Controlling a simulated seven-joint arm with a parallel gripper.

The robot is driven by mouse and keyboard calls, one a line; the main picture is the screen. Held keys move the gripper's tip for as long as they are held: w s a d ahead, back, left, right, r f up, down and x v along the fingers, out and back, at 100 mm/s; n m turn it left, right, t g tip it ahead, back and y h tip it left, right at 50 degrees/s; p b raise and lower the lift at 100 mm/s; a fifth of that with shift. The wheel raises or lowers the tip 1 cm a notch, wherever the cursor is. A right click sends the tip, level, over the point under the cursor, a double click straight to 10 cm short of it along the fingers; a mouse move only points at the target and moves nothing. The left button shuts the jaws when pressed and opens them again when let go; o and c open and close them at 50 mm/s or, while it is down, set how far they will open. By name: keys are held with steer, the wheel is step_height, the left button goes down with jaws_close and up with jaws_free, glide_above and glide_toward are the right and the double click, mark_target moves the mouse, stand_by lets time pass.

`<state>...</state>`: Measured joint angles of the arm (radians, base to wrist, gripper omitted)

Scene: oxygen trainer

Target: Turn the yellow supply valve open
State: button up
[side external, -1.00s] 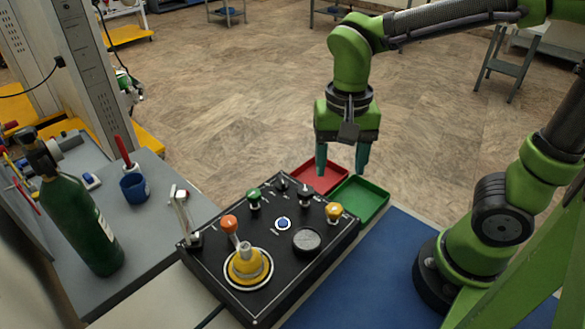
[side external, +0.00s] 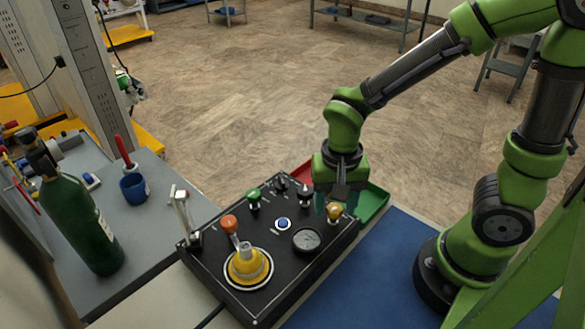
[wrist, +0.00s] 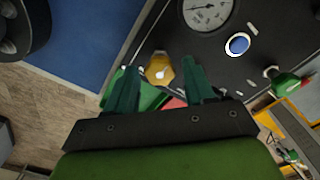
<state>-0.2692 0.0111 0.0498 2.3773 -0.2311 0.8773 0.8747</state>
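A small yellow valve knob (side external: 334,212) stands on the right edge of the black panel (side external: 222,268). My gripper (side external: 336,202) is open, pointing down right at this knob. In the wrist view, the yellow knob (wrist: 160,69) shows between my two spread fingertips (wrist: 158,74), with a gap to each side, so nothing is gripped. I cannot tell whether the tips are level with the knob or just above it.
The panel also carries an orange knob (side external: 229,223), a green knob (side external: 254,197), a blue button (side external: 283,224) and a round gauge (side external: 306,240). A green tray (side external: 374,203) lies just behind the gripper. A green cylinder (side external: 82,230) stands far left.

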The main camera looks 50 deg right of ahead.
steer(key=c, duration=0.9)
steer(key=shift+o, duration=0.2)
steer(key=shift+n, duration=0.4)
steer(key=n, duration=0.4)
steer(key=shift+n, duration=0.3)
steer(key=n, duration=0.4)
steer(key=shift+n, duration=0.3)
steer(key=n, duration=0.3)
steer(key=shift+n, duration=0.3)
steer(key=n, duration=0.3)
steer(key=shift+n, duration=0.3)
steer(key=n, duration=0.6)
steer(key=shift+n, duration=0.4)
